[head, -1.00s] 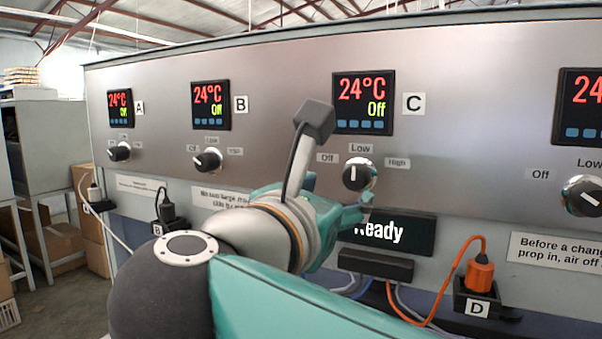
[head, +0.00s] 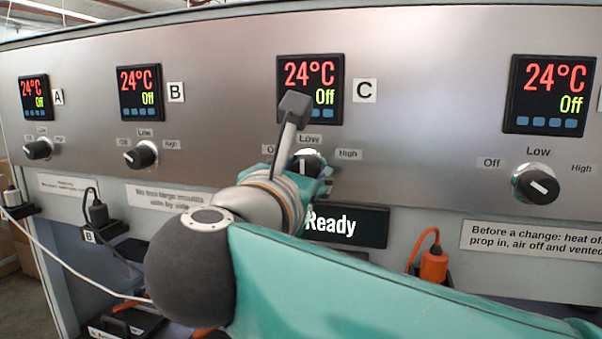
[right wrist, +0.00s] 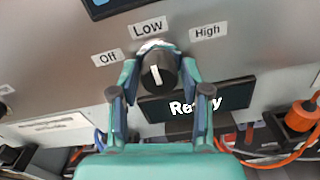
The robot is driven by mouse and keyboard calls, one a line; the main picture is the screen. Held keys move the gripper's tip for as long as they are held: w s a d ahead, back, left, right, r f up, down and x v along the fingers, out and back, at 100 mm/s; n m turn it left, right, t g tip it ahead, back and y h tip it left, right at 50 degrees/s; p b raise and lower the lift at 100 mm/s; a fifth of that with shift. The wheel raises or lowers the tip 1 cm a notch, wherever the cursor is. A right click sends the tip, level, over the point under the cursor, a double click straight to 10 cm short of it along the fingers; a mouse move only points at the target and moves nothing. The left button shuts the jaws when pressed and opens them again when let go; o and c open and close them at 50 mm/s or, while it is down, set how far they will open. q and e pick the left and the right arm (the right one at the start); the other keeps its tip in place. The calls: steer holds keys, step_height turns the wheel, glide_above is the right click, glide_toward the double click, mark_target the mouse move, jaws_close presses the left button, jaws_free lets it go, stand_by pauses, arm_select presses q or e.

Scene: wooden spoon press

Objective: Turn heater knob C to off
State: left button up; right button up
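Heater knob C (right wrist: 158,72) is a black knob with a white line on a silver base, below the display marked C (head: 310,88). In the right wrist view its line points up toward Low, with Off (right wrist: 107,57) to the left and High to the right. My right gripper (right wrist: 160,68) has its teal fingers apart on either side of the knob; I cannot tell whether they touch it. In the head view my right arm and gripper (head: 312,172) partly hide the knob and the Off label. The display reads 24°C and Off. My left gripper is not in view.
Other knobs and displays line the metal panel: A (head: 38,149), B (head: 141,155) and one at the right (head: 536,184). A dark "Ready" screen (head: 345,226) sits just below knob C. An orange plug (head: 434,264) with cable is below right.

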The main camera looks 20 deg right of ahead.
steer(key=c, duration=0.7)
steer(key=shift+o, duration=0.2)
steer(key=shift+n, duration=0.5)
steer(key=n, duration=0.4)
steer(key=shift+n, duration=0.3)
steer(key=n, duration=0.3)
steer(key=shift+n, duration=0.3)
steer(key=shift+n+p, duration=0.3)
steer(key=shift+n, duration=1)
steer(key=shift+f, duration=0.1)
